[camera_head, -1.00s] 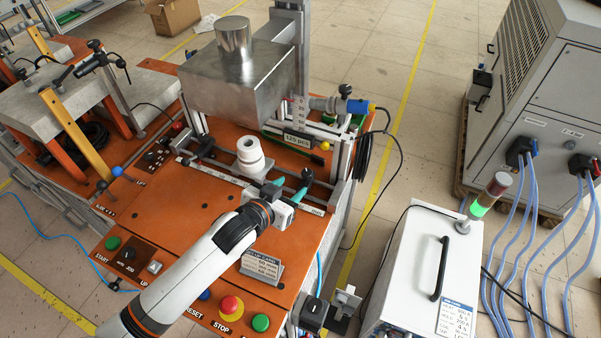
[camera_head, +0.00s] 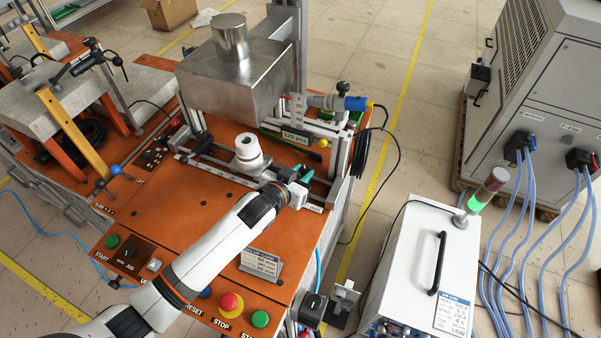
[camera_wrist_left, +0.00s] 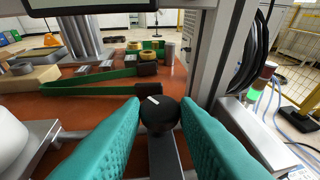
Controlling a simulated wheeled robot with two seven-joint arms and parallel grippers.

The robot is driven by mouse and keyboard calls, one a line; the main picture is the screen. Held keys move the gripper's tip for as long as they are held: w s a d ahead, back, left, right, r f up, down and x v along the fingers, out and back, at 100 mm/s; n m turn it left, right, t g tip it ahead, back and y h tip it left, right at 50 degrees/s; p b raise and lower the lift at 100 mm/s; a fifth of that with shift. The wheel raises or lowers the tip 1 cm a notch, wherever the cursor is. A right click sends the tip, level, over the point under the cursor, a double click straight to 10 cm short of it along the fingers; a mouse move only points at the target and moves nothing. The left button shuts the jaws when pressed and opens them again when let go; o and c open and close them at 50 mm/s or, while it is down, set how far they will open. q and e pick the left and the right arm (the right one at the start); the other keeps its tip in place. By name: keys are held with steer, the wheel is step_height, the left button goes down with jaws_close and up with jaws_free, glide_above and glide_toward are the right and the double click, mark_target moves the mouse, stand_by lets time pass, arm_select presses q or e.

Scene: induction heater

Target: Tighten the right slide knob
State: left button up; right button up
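My left gripper (camera_head: 297,178) is over the right part of the orange table (camera_head: 170,215), near the front slide rail. In the left wrist view, its two teal fingers (camera_wrist_left: 158,118) sit on either side of a round black knob (camera_wrist_left: 159,113) with a small white mark on top. Their tips appear to touch the knob on both sides. The knob stands on a grey metal bar. I take it to be the right slide knob; in the head view the gripper hides it. My right gripper is not in view.
A white stepped cylinder (camera_head: 249,153) stands left of my gripper. A large metal block (camera_head: 235,80) hangs above the table behind it. A setup card (camera_head: 262,264) and a red stop button (camera_head: 231,303) lie below my arm. A white cabinet (camera_head: 415,265) stands right.

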arm_select(q)
steer(key=shift+c, duration=1.3)
